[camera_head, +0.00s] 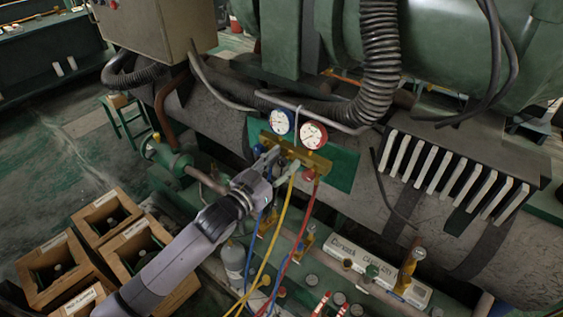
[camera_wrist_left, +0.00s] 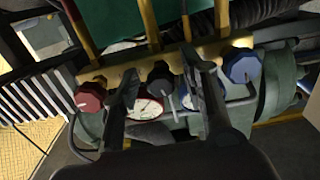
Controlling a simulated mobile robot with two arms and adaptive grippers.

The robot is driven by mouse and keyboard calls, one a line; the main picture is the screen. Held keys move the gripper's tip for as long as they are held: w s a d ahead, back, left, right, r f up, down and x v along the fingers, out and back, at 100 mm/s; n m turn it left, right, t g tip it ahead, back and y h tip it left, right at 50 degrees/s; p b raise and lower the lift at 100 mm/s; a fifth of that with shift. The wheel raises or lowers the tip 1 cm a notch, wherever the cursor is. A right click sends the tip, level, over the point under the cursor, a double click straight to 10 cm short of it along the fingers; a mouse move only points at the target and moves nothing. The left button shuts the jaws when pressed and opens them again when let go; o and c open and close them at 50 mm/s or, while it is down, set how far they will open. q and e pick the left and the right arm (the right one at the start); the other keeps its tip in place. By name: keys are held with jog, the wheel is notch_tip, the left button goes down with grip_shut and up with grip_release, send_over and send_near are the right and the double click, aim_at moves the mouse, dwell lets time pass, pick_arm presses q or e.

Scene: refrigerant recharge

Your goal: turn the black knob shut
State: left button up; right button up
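The black knob (camera_wrist_left: 160,76) is on the brass manifold bar (camera_wrist_left: 120,70), in the middle between a red knob (camera_wrist_left: 90,97) and a blue knob (camera_wrist_left: 241,66). My left gripper (camera_wrist_left: 167,92) is open in the left wrist view. Its two fingers are spread to either side of the black knob, with gaps showing between them and it. In the head view, my left gripper (camera_head: 279,162) is at the front of the brass bar (camera_head: 312,156), below the gauges. I cannot make out the black knob there. My right gripper is in neither view.
A blue gauge (camera_head: 281,122) and a red gauge (camera_head: 313,135) stand above the bar. Yellow (camera_head: 282,215), red and blue hoses hang below it. Wooden crates (camera_head: 105,215) stand at the lower left. A ribbed black hose (camera_head: 380,60) and green machinery are behind.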

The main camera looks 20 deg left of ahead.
pick_arm(q)
grip_shut()
jog(key=shift+m, duration=0.3)
dwell(0.3)
jog(key=m, duration=0.2)
jog(key=shift+m+p, duration=0.3)
jog(key=shift+p, duration=0.1)
jog(key=m, duration=0.4)
jog(key=shift+m+p, duration=0.3)
jog(key=shift+p, duration=0.05)
jog(key=m, duration=1.2)
jog(key=shift+p, duration=0.35)
jog(key=shift+m, duration=0.3)
jog(key=shift+o, duration=0.5)
grip_release()
